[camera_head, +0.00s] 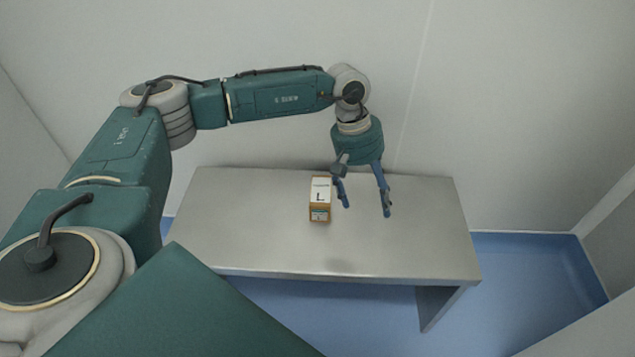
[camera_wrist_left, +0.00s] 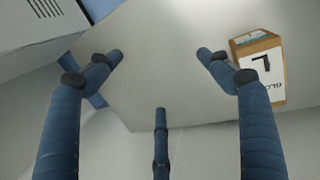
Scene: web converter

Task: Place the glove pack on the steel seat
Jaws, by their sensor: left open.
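The steel seat (camera_wrist_left: 170,30) fills the upper middle there. My right gripper is not in view.
White walls (camera_head: 500,100) stand close behind the seat and at both sides. Blue floor (camera_head: 530,270) shows right of the seat and under it. The seat's top is bare to the right of the gripper and along its front. A grey slotted panel (camera_wrist_left: 40,20) shows in the left wrist view.

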